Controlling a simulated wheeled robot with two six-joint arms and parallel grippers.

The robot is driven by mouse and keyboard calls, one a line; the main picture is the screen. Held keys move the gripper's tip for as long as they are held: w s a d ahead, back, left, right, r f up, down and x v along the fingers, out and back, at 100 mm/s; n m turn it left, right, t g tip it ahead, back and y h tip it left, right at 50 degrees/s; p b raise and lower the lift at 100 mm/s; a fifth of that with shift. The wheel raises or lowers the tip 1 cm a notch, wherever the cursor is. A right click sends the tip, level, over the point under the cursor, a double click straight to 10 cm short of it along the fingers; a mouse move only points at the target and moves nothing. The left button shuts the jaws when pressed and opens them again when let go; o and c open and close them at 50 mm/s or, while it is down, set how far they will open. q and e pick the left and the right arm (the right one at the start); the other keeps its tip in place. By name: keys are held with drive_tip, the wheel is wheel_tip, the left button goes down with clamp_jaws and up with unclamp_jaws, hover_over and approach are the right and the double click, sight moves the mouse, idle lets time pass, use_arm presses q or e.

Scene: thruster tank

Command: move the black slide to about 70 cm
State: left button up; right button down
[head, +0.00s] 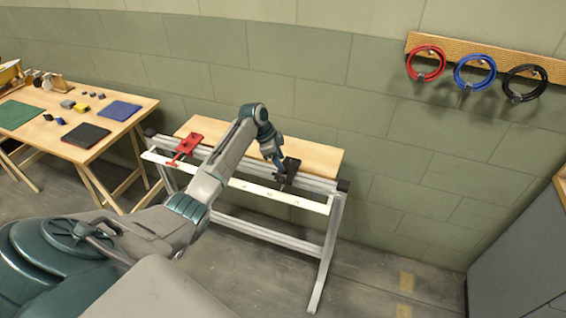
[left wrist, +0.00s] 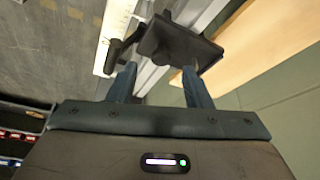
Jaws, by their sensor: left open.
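The black slide (head: 289,168) sits on the rail of the bench, toward its right end. It also shows in the left wrist view (left wrist: 174,45), between and beyond the two fingers. My left gripper (head: 276,157) is at the slide, with its fingers open on either side of the slide's near part; I cannot tell whether they touch it. A white scale strip (head: 240,184) runs along the front of the rail and also shows in the left wrist view (left wrist: 113,30). Its numbers are too small to read. A red slide (head: 187,146) stands on the rail's left part. My right gripper is not in view.
A wooden board (head: 316,157) lies along the back of the bench. A wooden table (head: 75,151) with mats and small blocks stands at the left. Red, blue and black cable coils hang on the wall rack (head: 495,62). A grey cabinet (head: 520,255) stands at the right.

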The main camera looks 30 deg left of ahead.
use_arm(q)
drive_tip(key=x, duration=0.2)
drive_tip(key=shift+w+d+f, duration=0.1)
drive_tip(key=shift+w+f, duration=0.05)
drive_tip(key=shift+f, duration=0.15)
drive_tip(key=shift+d+f, duration=0.1)
drive_tip(key=shift+f, duration=0.3)
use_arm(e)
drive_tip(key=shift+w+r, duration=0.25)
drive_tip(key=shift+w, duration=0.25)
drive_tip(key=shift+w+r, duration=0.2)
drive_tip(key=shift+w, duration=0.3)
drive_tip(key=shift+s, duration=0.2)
use_arm(q)
clamp_jaws()
drive_tip(key=w+d+p, duration=0.1)
drive_tip(key=w+d, duration=0.1)
drive_tip(key=d, duration=0.5)
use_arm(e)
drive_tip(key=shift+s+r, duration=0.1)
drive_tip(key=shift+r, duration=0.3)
use_arm(q)
drive_tip(key=shift+s+a, duration=0.1)
